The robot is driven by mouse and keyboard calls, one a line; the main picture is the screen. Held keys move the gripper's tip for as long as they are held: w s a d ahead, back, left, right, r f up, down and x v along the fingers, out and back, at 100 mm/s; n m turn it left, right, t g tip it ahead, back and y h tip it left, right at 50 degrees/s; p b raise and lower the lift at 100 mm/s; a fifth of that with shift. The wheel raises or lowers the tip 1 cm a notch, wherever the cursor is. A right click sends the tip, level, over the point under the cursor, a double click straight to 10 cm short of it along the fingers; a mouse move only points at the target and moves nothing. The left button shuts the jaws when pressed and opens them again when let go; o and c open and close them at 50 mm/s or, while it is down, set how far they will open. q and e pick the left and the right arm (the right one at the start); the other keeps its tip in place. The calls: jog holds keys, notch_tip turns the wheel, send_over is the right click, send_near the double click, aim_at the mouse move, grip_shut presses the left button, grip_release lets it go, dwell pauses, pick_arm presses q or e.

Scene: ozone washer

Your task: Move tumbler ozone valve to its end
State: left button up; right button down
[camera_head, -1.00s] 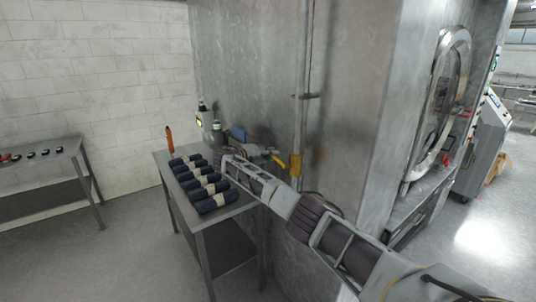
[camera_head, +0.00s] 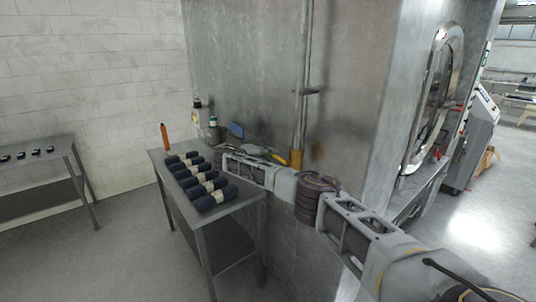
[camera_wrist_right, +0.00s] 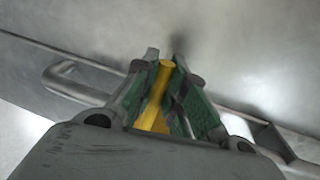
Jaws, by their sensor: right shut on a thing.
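The yellow valve lever (camera_head: 296,158) is on the vertical pipe (camera_head: 301,105) at the metal cabinet wall. My right arm comes in from the lower right, and its gripper (camera_head: 281,156) is small and partly hidden at the lever. In the right wrist view, my right gripper (camera_wrist_right: 167,92) has green-padded fingers closed around the yellow lever (camera_wrist_right: 155,100). The lever's lower part is hidden by the gripper body. My left gripper is not in view.
A metal table (camera_head: 215,226) left of the arm holds several dark rolled bundles (camera_head: 205,186), an orange-handled tool (camera_head: 165,137) and bottles (camera_head: 213,129). A washer with a round door (camera_head: 430,100) stands right. Another table (camera_head: 45,165) is far left. The floor between tables is clear.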

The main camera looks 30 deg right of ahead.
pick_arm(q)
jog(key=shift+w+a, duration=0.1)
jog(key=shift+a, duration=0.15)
pick_arm(e)
jog(key=shift+f, duration=0.2)
dwell(0.3)
jog(key=c, duration=1.5)
grip_release()
jog(key=shift+o, duration=0.2)
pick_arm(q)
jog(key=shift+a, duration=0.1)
pick_arm(e)
jog(key=w+v, duration=0.1)
jog(key=v, duration=1.1)
jog(key=shift+s, duration=0.4)
